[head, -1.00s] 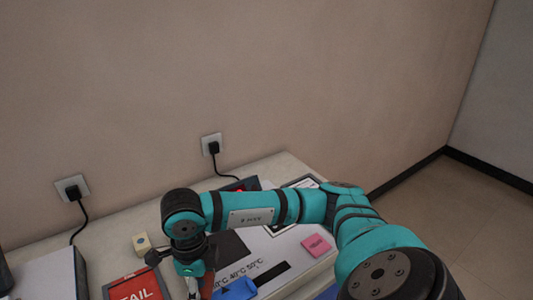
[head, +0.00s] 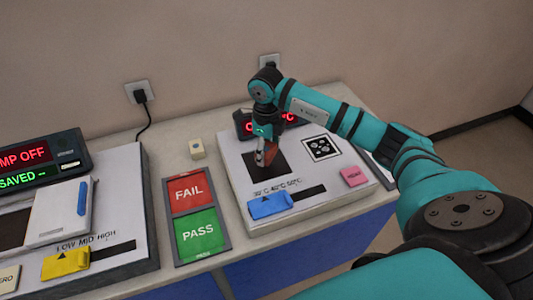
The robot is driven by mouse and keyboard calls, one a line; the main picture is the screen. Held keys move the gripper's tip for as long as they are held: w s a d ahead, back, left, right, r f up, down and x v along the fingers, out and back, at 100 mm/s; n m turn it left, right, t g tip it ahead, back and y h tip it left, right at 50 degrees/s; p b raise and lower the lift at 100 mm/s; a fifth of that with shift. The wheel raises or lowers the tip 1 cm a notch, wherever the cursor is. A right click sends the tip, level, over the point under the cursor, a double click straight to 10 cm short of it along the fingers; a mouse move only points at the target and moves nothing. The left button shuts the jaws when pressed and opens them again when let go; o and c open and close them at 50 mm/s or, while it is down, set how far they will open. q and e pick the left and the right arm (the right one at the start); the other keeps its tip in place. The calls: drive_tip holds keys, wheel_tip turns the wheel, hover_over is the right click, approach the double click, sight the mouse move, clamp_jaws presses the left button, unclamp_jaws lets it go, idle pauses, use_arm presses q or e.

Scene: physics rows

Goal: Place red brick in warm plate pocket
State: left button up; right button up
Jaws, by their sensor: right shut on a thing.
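My right gripper (head: 266,160) points down over the dark square pocket (head: 280,172) of the white warm plate (head: 238,172). It is shut on the red brick (head: 271,153), which shows only as a small reddish patch between the fingers. The brick is at or just above the pocket; I cannot tell whether it touches the bottom. My left gripper is out of view.
The warm plate carries a blue slider (head: 270,205), a pink button (head: 354,176) and a red display behind. A FAIL/PASS panel (head: 190,212) and a small cream block (head: 197,148) lie left. Another device with a yellow slider (head: 66,264) stands further left.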

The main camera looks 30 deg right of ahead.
sight(266, 158)
drive_tip(key=shift+w+d, duration=0.1)
drive_tip(key=shift+w, duration=0.1)
wheel_tip(266, 158, down, 3)
drive_tip(key=shift+s+r+p, duration=0.1)
drive_tip(key=shift+p, duration=0.6)
drive_tip(key=shift+f, duration=0.35)
drive_tip(key=shift+f, duration=0.1)
drive_tip(key=o, duration=0.8)
drive_tip(key=shift+f, duration=0.15)
drive_tip(key=o, duration=0.5)
